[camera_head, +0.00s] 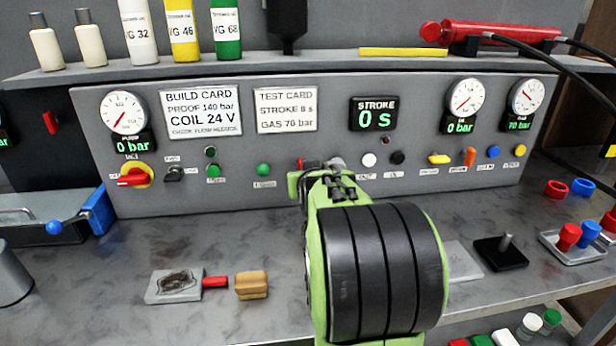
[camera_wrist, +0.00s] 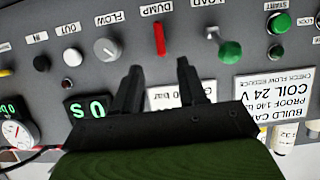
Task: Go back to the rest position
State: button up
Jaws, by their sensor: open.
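My gripper (camera_head: 333,178) is at the panel's lower middle in the head view, mostly hidden behind my green and black arm. In the wrist view my gripper (camera_wrist: 158,80) shows two black fingers spread apart with nothing between them. Beyond the fingertips is a red lever labelled DUMP (camera_wrist: 160,38). A green LOAD button or lever (camera_wrist: 228,50) is to its right and a grey FLOW knob (camera_wrist: 107,50) to its left. Whether the fingers touch the panel cannot be told.
The grey control panel (camera_head: 230,180) stands behind the bench (camera_head: 120,250). Bottles (camera_head: 181,30) and a red cylinder (camera_head: 490,33) are on the shelf above.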

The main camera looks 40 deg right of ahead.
jog(key=v, duration=0.2)
jog(key=shift+s+a, duration=0.15)
jog(key=shift+s, duration=0.1)
jog(key=s+a+r+n+g+y+p, duration=0.1)
jog(key=s+a+r+y+p, duration=0.15)
jog(key=a, duration=0.45)
jog(key=s+a+r+n+y+p, duration=0.1)
jog(key=s+a+n+p, duration=0.1)
jog(key=s+a+p, duration=0.3)
jog(key=s+a+r+n+g+y, duration=0.1)
jog(key=s+a+r+y, duration=0.1)
jog(key=a, duration=0.6)
jog(key=s+a+f+n+g+y+p, duration=0.1)
jog(key=s+a+p, duration=0.1)
jog(key=s+a, duration=0.2)
jog(key=s+a+n+g+y+p, duration=0.1)
jog(key=s+a+g, duration=0.1)
jog(key=s, duration=0.7)
jog(key=shift+a+f+n+p, duration=0.35)
jog(key=shift+a+f+n, duration=0.05)
jog(key=shift+a, duration=0.5)
